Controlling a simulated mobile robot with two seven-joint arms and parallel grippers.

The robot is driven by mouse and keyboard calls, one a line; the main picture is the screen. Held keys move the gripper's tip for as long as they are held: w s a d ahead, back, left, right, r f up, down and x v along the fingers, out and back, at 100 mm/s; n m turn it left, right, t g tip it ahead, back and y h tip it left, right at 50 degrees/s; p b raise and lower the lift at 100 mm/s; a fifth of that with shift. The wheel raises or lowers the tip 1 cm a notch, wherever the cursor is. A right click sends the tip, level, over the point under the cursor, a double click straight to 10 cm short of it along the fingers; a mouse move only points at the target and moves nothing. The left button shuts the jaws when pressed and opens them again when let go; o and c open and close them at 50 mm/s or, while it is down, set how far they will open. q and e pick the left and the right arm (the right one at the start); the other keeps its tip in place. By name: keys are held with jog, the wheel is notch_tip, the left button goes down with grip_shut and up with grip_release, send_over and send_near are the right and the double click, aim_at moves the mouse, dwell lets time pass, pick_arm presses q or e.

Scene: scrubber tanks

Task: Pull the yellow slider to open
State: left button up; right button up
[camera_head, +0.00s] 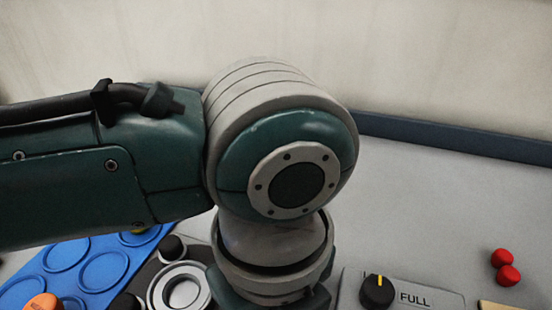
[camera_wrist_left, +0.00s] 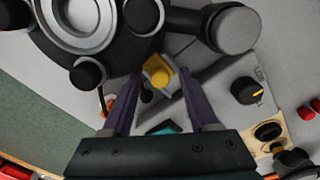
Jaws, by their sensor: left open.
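The yellow slider (camera_wrist_left: 158,72) is a small block in the left wrist view, on the grey panel just below a round black base. My left gripper (camera_wrist_left: 160,80) is open. Its two purple-grey fingers stand to the left and right of the slider, with the slider showing between the fingertips. I cannot tell whether the fingers touch it. In the head view my left arm covers the middle, and the slider and the gripper's fingers are hidden behind it. My right gripper is in neither view.
A black dial (camera_head: 377,291) sits beside the FULL label (camera_head: 415,298). Red balls (camera_head: 507,274) lie to the right. A blue tray (camera_head: 84,272) and a grey ring (camera_head: 180,291) are at the left. A dark ledge (camera_head: 450,135) runs along the back wall.

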pick_arm(q)
grip_shut()
dwell(0.3)
dwell(1.0)
